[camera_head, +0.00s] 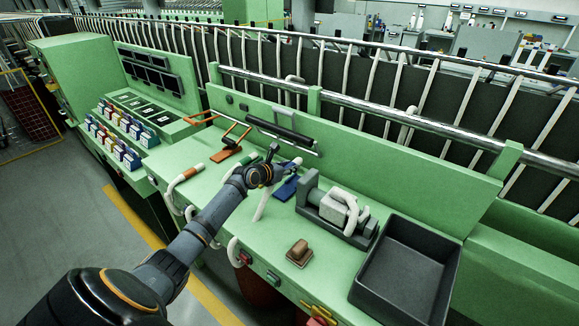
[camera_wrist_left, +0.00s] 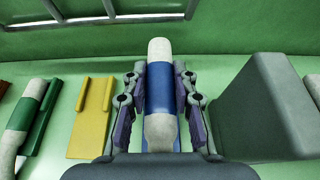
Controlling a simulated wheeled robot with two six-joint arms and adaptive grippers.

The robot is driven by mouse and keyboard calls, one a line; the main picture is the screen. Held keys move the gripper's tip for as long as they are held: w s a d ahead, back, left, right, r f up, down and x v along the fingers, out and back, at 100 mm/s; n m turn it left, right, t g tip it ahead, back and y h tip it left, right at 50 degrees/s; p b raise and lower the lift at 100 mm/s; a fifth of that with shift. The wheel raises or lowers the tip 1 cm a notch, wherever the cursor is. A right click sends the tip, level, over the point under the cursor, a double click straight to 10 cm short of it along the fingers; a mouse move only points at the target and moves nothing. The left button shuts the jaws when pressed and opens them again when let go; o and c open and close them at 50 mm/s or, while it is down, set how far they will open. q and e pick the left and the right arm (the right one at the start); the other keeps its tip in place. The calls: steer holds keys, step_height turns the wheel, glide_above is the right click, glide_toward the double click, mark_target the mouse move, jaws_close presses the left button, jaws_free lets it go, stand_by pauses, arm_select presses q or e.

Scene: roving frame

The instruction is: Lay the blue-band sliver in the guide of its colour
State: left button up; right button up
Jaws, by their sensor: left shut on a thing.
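My left gripper (camera_head: 277,168) is shut on the blue-band sliver, a thick white roll with a blue band, (camera_wrist_left: 159,88) between its two fingers in the left wrist view. The fingers press on both sides of the band. The sliver's white tail (camera_head: 262,206) hangs toward the bench front in the head view. The blue guide (camera_head: 287,188) lies on the bench just below and beside the gripper. In the left wrist view it is mostly hidden under the sliver, so I cannot tell whether they touch. My right gripper is not in view.
A yellow guide (camera_wrist_left: 90,115) and a green guide (camera_wrist_left: 42,120) with a green-band sliver (camera_wrist_left: 24,115) lie left of the gripper. An orange guide (camera_head: 225,154) is farther left. A grey machine (camera_head: 309,190), brown block (camera_head: 298,251) and dark tray (camera_head: 400,285) stand to the right.

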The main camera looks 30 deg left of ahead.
arm_select(q)
step_height(320, 180, down, 3)
steer(key=shift+r+b, duration=0.1)
steer(key=shift+b, duration=0.75)
steer(key=shift+f+b, duration=0.45)
steer(key=shift+f, duration=0.55)
steer(key=shift+r+p, duration=0.1)
steer(key=shift+p, duration=0.4)
steer(key=shift+f, duration=0.2)
